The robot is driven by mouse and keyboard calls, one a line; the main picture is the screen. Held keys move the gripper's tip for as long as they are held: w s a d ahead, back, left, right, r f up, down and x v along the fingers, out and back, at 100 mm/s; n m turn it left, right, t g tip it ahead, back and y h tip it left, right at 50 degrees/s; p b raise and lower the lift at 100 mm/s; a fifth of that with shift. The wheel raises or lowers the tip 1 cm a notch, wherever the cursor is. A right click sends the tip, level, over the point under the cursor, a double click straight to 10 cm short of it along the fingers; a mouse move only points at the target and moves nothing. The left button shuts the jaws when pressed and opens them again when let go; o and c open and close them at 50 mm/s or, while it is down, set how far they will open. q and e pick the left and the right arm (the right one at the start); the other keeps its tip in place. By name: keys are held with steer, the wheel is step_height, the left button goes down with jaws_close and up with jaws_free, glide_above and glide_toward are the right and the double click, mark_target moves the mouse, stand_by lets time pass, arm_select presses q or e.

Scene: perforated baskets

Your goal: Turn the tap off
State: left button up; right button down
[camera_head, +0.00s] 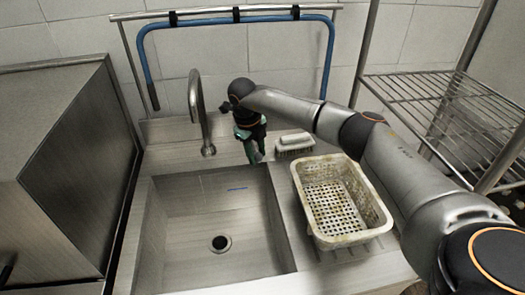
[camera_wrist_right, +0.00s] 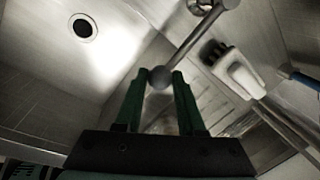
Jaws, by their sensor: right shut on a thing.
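The steel tap (camera_head: 200,115) stands behind the sink (camera_head: 160,210), its curved spout rising at the back. My right gripper (camera_head: 252,150) is to the right of the spout, pointing down over the sink's back edge. In the right wrist view its green fingers (camera_wrist_right: 160,85) are shut on the round end of a metal rod, which looks like the tap handle (camera_wrist_right: 188,48). In the head view my gripper hides this handle. I see no clear water stream from the spout. My left gripper is not in view.
A perforated basket (camera_head: 340,235) stands right of the sink. A white brush (camera_head: 295,142) lies behind it and also shows in the right wrist view (camera_wrist_right: 238,72). A blue hose (camera_head: 240,19) hangs on a rail behind. A wire shelf (camera_head: 440,105) stands at the right.

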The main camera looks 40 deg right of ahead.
steer(key=shift+w+a+r+m, duration=0.1)
steer(key=shift+w+a+m, duration=0.1)
steer(key=shift+a+m, duration=0.1)
steer(key=c, duration=0.8)
jaws_free()
steer(key=r, duration=0.4)
steer(key=a+r, duration=0.1)
steer(key=r, duration=0.3)
steer(key=a+r+b, duration=0.1)
steer(key=r, duration=0.3)
steer(key=shift+s+a+r, duration=0.1)
steer(key=shift+s+a, duration=0.05)
steer(key=shift+a, duration=0.1)
steer(key=shift+s, duration=0.1)
